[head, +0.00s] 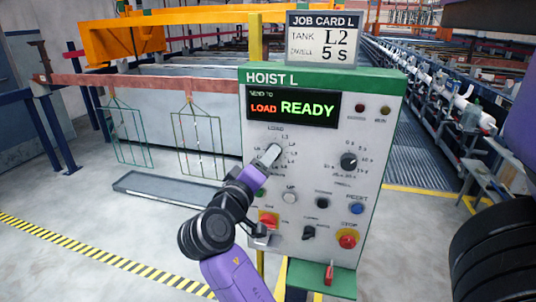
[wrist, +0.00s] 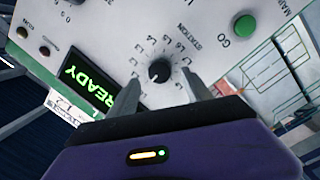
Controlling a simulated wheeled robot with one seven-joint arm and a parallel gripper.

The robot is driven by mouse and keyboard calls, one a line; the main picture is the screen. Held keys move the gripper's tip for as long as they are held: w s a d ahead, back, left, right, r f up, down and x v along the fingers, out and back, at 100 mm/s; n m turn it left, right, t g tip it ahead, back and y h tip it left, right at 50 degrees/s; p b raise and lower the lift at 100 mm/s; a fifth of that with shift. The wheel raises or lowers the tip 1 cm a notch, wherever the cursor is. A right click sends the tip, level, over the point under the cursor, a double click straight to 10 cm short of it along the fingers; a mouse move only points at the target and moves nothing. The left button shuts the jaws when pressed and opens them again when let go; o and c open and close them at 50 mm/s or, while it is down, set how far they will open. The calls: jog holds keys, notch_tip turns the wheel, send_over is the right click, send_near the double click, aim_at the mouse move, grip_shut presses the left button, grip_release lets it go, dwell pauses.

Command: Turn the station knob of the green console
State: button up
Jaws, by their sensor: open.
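The green console (head: 387,85) has a green top band reading HOIST L and a pale panel. Its station knob (wrist: 159,71) is black and round, with L-numbered marks around it, in the wrist view. My gripper (wrist: 163,84) is open, its two fingers apart on either side of the knob in that view; I cannot tell whether they touch it. In the head view my gripper (head: 272,152) is in front of the panel and hides the knob. The display (head: 293,106) reads LOAD READY. The job card (head: 322,40) reads tank L2, dwell 5 S.
The dwell knob (head: 349,160) is to the right on the panel. A red stop button (head: 347,239), a blue button (head: 357,208) and a red-yellow switch (head: 268,220) are lower. The green go button (wrist: 245,27) shows in the wrist view. Wire racks (head: 201,143) hang at left.

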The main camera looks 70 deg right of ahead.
jog(key=shift+d, duration=1.4)
grip_shut()
jog(key=shift+s+r+m+t+y+b, duration=0.1)
jog(key=shift+m+t+y+b, duration=0.15)
jog(key=shift+m+b, duration=2.65)
jog(key=shift+s+m+t+y+b, duration=0.15)
jog(key=shift+m+y+b, duration=0.2)
jog(key=shift+m+b, duration=2.5)
jog(key=shift+w, duration=0.1)
